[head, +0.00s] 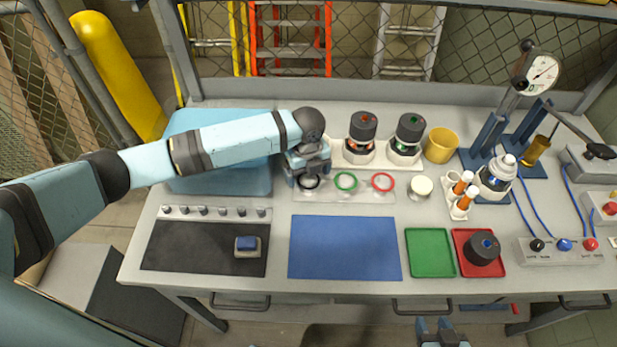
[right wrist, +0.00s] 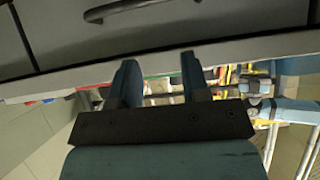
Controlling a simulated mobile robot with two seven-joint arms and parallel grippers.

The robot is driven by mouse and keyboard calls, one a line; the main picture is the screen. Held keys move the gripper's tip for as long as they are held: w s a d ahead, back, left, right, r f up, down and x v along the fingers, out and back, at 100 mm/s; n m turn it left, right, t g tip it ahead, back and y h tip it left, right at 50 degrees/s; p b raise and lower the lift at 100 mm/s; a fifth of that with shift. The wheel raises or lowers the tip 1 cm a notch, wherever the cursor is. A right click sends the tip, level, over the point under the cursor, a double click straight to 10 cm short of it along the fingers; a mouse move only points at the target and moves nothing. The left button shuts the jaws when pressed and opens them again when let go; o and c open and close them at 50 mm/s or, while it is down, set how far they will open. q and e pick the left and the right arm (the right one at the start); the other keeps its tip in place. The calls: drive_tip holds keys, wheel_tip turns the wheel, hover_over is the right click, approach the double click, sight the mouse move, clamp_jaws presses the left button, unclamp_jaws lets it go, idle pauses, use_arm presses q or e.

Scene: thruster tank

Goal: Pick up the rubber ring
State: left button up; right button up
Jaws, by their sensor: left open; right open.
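Three rings lie in a row on a pale strip (head: 364,196) at the middle of the bench: a black ring (head: 309,184), a green ring (head: 346,181) and a red ring (head: 383,181). Which of them is rubber I cannot tell by sight. My left gripper (head: 307,178) is open, pointing down right above the black ring and partly hiding it. Whether its fingers touch the ring I cannot tell. My right gripper (head: 437,324) is open and empty below the bench's front edge. Its two fingers also show apart in the right wrist view (right wrist: 160,78).
A blue mat (head: 345,247), a dark mat (head: 195,245), a green tray (head: 431,252) and a red tray (head: 467,268) with a dark cap lie in front. Behind the rings stand two dark-capped housings (head: 361,135) (head: 408,138) and a yellow cup (head: 440,145). A blue bin (head: 210,185) is left.

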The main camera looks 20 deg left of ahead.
use_arm(q)
drive_tip(key=shift+f, duration=0.25)
drive_tip(key=shift+f, duration=0.25)
idle(0.5)
drive_tip(key=shift+c, duration=0.5)
drive_tip(key=c, duration=0.9)
